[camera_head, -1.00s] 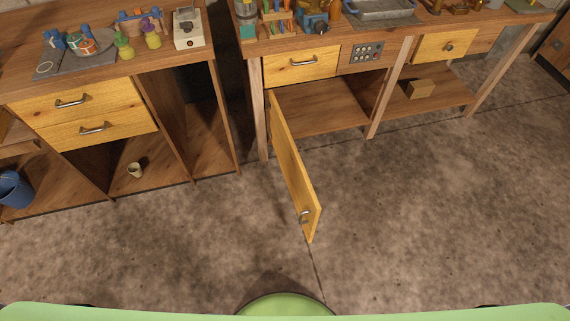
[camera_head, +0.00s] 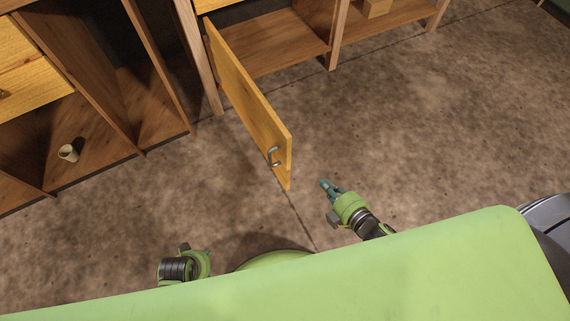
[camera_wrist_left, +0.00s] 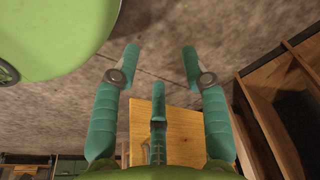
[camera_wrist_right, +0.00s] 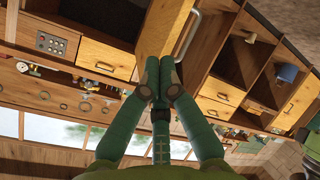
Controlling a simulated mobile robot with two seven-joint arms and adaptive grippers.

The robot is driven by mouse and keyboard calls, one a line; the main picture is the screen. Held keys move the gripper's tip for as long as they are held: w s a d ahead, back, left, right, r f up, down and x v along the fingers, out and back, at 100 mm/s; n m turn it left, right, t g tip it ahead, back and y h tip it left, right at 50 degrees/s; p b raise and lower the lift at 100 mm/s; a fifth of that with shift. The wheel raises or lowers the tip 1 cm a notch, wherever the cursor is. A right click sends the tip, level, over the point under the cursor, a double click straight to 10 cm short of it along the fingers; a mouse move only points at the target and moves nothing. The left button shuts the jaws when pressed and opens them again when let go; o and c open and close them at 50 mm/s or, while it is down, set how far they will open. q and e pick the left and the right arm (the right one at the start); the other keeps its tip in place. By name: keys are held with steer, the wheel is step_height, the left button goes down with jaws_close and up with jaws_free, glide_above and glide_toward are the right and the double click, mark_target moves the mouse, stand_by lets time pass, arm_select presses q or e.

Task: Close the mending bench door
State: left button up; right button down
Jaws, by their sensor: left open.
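The mending bench door (camera_head: 245,92) is a yellow wooden panel with a metal handle (camera_head: 272,157) near its free end. It stands wide open, jutting out from the bench over the floor. My right gripper (camera_head: 324,184) is shut and empty, to the right of the door's free end and apart from it. In the right wrist view the door (camera_wrist_right: 165,25) and its handle lie beyond the closed fingertips (camera_wrist_right: 160,76). My left gripper (camera_head: 208,256) is low in the head view, left of the door. Its fingers (camera_wrist_left: 160,58) are open and empty, with the door panel (camera_wrist_left: 182,130) behind them.
The bench's open compartment (camera_head: 270,45) is behind the door. Another wooden cabinet stands at the left, with a small cup (camera_head: 68,153) on its lower shelf. The floor (camera_head: 420,120) to the right of the door is clear.

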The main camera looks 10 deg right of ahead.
mark_target(286, 150)
steer(key=w+a+r+n+t+y+b, duration=0.1)
steer(key=a+r+n+t+y+b, duration=0.1)
steer(key=a+r+n+y+b, duration=0.7)
arm_select(q)
steer(key=w+r+b, duration=0.1)
steer(key=w+r, duration=0.1)
steer(key=shift+w+d+r+t, duration=0.1)
steer(key=shift+w+r+t, duration=0.2)
steer(key=shift+t, duration=0.1)
arm_select(e)
steer(key=w, duration=0.3)
steer(key=w+f+h, duration=0.1)
steer(key=w, duration=0.2)
steer(key=w+f+n+h, duration=0.1)
steer(key=w, duration=0.2)
steer(key=shift+a, duration=0.25)
arm_select(q)
steer(key=shift+s+f, duration=0.1)
